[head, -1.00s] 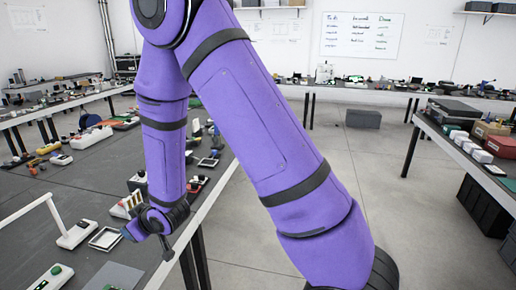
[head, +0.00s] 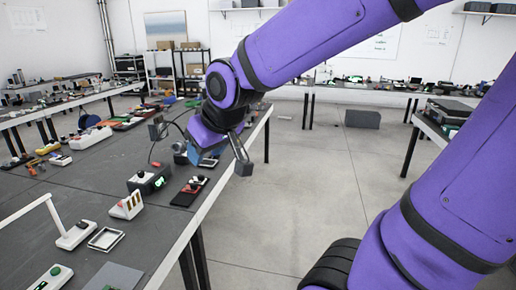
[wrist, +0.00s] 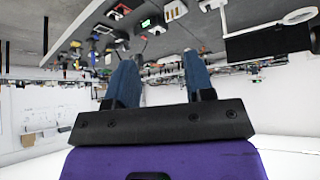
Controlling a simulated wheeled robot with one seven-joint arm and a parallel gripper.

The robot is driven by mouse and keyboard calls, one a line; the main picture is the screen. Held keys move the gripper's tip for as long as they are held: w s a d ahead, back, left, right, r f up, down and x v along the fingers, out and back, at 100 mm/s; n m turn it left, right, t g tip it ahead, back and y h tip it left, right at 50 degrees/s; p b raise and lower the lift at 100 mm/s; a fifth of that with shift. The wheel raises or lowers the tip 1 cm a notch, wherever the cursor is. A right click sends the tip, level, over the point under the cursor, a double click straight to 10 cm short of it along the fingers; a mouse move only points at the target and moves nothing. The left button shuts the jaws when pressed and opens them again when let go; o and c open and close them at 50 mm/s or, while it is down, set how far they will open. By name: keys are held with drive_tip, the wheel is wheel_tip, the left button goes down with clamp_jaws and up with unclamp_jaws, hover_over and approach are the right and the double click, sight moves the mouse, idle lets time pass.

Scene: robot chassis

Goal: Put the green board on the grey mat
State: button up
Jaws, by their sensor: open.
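The grey mat (head: 115,277) lies flat on the near end of the left workbench, at the bottom of the head view and partly cut off by the frame. I cannot pick out the green board with certainty among the small parts on the bench. My gripper (head: 205,158) hangs over the bench's right edge, well beyond the mat, with its fingers partly hidden in the head view. In the wrist view its two blue fingers (wrist: 160,62) stand apart with nothing held between them.
A black box with a green patch (head: 158,182), a white switch block (head: 127,206), a white square frame (head: 106,239) and a white lamp-like device (head: 75,235) stand on the bench. A red-and-black part (head: 186,195) lies near its edge. The floor to the right is open.

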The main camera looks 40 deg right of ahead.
drive_tip(key=s+d+r+m+g, duration=0.1)
drive_tip(key=s+d+r, duration=0.1)
drive_tip(key=s, duration=1.1)
drive_tip(key=shift+d+r+g, duration=0.2)
drive_tip(key=shift+r+g, duration=0.1)
drive_tip(key=shift+r, duration=0.6)
